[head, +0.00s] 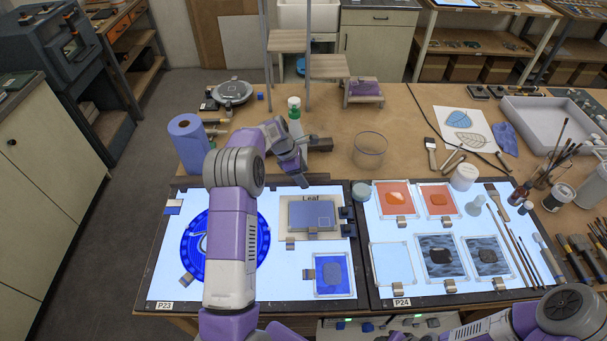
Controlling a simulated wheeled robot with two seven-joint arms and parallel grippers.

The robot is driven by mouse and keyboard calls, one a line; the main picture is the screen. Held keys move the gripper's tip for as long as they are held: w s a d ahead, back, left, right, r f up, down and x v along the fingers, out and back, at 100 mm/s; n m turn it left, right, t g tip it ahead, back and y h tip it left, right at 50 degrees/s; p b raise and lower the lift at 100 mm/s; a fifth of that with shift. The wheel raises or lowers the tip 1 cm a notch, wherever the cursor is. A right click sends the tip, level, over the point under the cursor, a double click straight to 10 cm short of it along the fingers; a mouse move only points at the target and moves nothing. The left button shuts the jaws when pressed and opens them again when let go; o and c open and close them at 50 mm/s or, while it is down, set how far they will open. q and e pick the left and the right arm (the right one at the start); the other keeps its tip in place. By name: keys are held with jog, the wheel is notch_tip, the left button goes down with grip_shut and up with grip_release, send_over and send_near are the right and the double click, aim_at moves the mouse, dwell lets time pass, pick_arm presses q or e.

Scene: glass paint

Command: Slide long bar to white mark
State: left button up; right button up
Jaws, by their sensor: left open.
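My left gripper (301,175) hangs above the back edge of the left light panel (276,278), just behind the beige card (328,205) marked "Leaf". It is open, and I see nothing between its fingers. A blue rectangular plate (311,216) lies on the card, with two small black blocks (347,221) at its right. I cannot single out the long bar or the white mark with certainty. My left forearm hides part of the round blue dish (256,240) and the panel's middle. My right arm enters at the bottom right; its gripper is not in view.
A small blue pane (333,275) lies front right on the left panel. Framed panes and brushes (511,247) cover the right panel.

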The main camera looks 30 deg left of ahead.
pick_arm(q)
jog(key=shift+d+f, duration=0.15)
jog(key=shift+f, duration=0.15)
